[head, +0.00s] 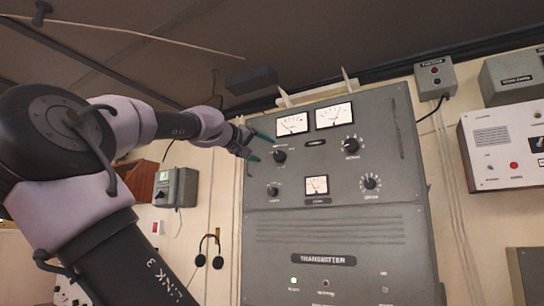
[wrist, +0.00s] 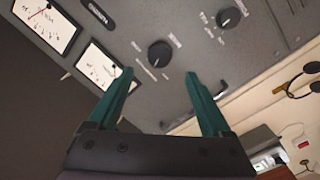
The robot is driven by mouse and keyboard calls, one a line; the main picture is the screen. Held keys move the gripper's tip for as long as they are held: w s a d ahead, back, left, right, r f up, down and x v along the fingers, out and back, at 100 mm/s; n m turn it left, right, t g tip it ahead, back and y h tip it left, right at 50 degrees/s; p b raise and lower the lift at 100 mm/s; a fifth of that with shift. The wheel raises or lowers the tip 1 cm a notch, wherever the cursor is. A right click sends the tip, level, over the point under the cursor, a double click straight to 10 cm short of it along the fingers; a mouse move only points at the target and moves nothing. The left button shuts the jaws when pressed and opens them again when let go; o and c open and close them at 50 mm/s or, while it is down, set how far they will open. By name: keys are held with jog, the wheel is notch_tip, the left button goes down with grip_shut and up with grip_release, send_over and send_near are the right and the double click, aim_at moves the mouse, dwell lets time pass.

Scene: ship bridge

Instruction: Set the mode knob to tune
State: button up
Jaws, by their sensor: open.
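The grey transmitter panel (head: 330,228) carries several black knobs. The upper-left knob (head: 280,156) sits below the left meter; it also shows in the wrist view (wrist: 159,53). The lower-left knob (head: 272,191) shows in the wrist view too (wrist: 230,17), with small labels around it. The upper-right knob (head: 351,146) and lower-right knob (head: 370,183) are in the head view. The lettering is too small to tell which is the mode knob or where it points. My gripper (head: 260,147) is open and empty, its teal fingers (wrist: 159,74) apart in front of the upper-left knob, not visibly gripping it.
Two meters (head: 292,123) (head: 334,115) are at the panel's top and a smaller one (head: 317,185) in its middle. A grey box (head: 435,77) and white unit (head: 510,145) hang to the right. A headset (head: 209,251) hangs at left.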

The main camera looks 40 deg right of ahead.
aim_at(277, 155)
jog(key=x, duration=0.7)
jog(key=shift+w+d, duration=0.1)
jog(key=shift+d, duration=0.2)
grip_shut()
jog(key=m, duration=0.4)
jog(key=shift+y, duration=0.3)
jog(key=shift+m, duration=1.7)
